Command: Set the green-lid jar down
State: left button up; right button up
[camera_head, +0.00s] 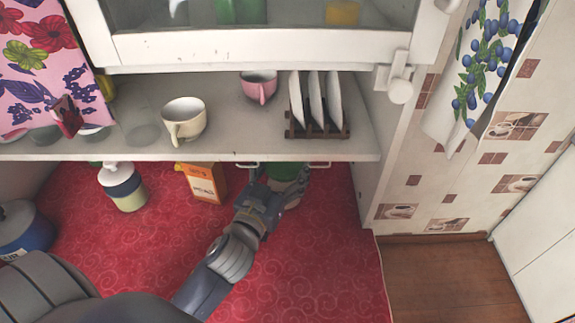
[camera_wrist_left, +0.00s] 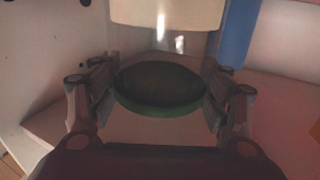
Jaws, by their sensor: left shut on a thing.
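The green-lid jar (camera_head: 288,171) is in the head view under the shelf, at the back of the red counter, partly hidden by my gripper and the shelf edge. My left gripper (camera_head: 277,188) is shut around it. In the left wrist view the round dark green lid (camera_wrist_left: 160,88) sits between the two fingers of my left gripper (camera_wrist_left: 160,84), one on each side. The jar's body is mostly hidden below the lid. I cannot tell whether its base touches the counter. My right gripper is not in view.
The red oilcloth (camera_head: 310,260) is clear right of my arm. The shelf (camera_head: 235,140) overhangs, holding cups and a plate rack (camera_head: 317,133). A cream cylinder (camera_wrist_left: 165,12) is beyond the lid.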

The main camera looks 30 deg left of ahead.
pick_arm(q)
jog(key=shift+s+r, duration=0.1)
jog(key=shift+s, duration=0.35)
jog(key=shift+s+d+r, duration=0.1)
jog(key=shift+s+r, duration=0.05)
jog(key=shift+s, duration=0.15)
jog(key=shift+w, duration=0.1)
jog(key=o, duration=1.9)
jog(key=shift+w+f, duration=0.15)
jog(key=shift+f, duration=0.15)
jog(key=shift+r, duration=0.2)
jog(key=shift+s, duration=0.3)
jog(key=s, duration=0.4)
jog(key=s+b, duration=0.1)
jog(key=s, duration=0.6)
jog(key=shift+s+d+b, duration=0.3)
jog(key=shift+d, duration=0.05)
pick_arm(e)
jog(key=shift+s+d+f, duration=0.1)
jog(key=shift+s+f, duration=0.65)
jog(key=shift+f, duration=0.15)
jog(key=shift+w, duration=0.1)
